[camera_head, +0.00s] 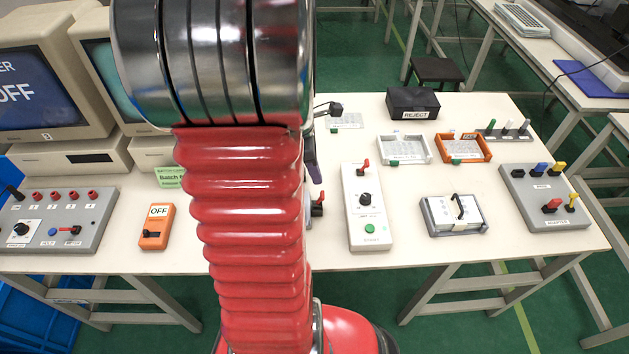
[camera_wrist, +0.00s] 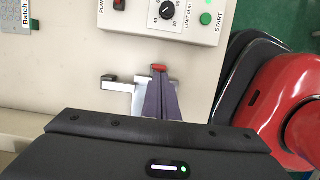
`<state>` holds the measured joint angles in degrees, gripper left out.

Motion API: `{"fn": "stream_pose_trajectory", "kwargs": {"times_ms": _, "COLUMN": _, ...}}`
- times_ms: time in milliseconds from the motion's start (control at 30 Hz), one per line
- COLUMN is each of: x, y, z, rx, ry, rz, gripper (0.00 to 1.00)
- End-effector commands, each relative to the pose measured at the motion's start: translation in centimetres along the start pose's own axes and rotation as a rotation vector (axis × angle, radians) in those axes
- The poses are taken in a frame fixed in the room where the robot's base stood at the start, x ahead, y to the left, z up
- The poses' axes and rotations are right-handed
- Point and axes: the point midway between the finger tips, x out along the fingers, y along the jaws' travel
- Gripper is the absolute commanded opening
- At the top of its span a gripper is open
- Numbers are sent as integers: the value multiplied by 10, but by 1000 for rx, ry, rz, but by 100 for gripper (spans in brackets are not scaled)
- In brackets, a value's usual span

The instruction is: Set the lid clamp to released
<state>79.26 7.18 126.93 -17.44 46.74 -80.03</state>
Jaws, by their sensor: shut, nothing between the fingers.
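A small metal fixture (camera_wrist: 118,84) with a black bar and a red-tipped lever (camera_wrist: 159,68) sits on the white table in the wrist view. It looks like the lid clamp, but I cannot read a label on it. In the head view the red lever (camera_head: 318,198) shows just right of my arm, which hides most of the fixture. My gripper (camera_wrist: 160,76) is shut and empty, its purple fingers overlapping the fixture beside the red tip. I cannot tell whether they touch. The fingers also show in the head view (camera_head: 314,172), above the lever.
A white control box (camera_head: 367,230) with a knob and green START button stands right of the fixture. A grey tray (camera_head: 430,222) with a handled plate lies further right. An orange OFF switch box (camera_head: 157,228) stands left of my arm. Bare table lies between them.

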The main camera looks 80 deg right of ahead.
Motion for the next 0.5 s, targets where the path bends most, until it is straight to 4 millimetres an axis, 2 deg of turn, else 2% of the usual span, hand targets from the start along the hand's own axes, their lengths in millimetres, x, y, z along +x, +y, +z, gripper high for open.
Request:
{"fn": "stream_pose_trajectory", "kwargs": {"times_ms": 200, "x": -37, "y": 2, "z": 9, "rx": -4, "ry": 0, "rz": 5, "gripper": 0}}
{"fn": "stream_pose_trajectory", "kwargs": {"times_ms": 333, "x": -50, "y": 2, "z": 11, "rx": -8, "ry": 0, "rz": 4, "gripper": 0}}
{"fn": "stream_pose_trajectory", "kwargs": {"times_ms": 500, "x": -56, "y": 2, "z": 12, "rx": -11, "ry": 1, "rz": 3, "gripper": 0}}
